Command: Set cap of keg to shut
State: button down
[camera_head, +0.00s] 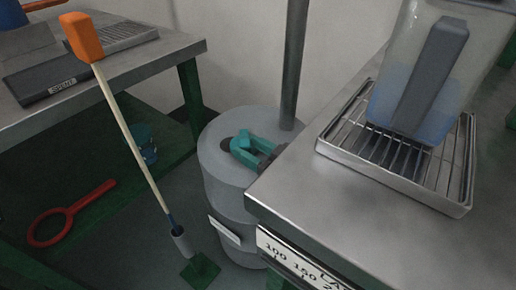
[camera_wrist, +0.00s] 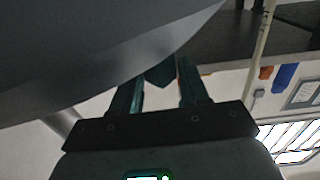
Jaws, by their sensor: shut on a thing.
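The keg (camera_head: 217,165) is a grey cylinder standing on the floor in the middle of the head view. On its top is a dark round spot (camera_head: 227,144) beside a small teal piece (camera_head: 243,141), which looks like the cap. My gripper (camera_head: 252,150) has teal fingers and reaches over the keg top from the right, with its fingers around that piece. In the wrist view my gripper (camera_wrist: 160,80) has a dark teal piece (camera_wrist: 160,74) between its fingertips. A large grey surface (camera_wrist: 90,50), likely the keg, fills the upper left there. The cap's exact angle is hard to tell.
A steel bench (camera_head: 350,215) with a wire-rack tray (camera_head: 390,175) and a clear container (camera_head: 425,75) is close on the right, its corner hiding part of my gripper. An orange-headed mallet (camera_head: 85,38) leans at left.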

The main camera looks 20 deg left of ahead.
jog(key=shift+s+a, duration=0.25)
jog(key=c, duration=0.8)
grip_release()
jog(key=shift+c, duration=0.2)
jog(key=shift+w+d, duration=0.1)
jog(key=shift+d, duration=0.05)
jog(key=shift+d, duration=0.2)
jog(key=p+v, duration=0.2)
jog(key=v, duration=0.8)
jog(key=shift+d, duration=0.15)
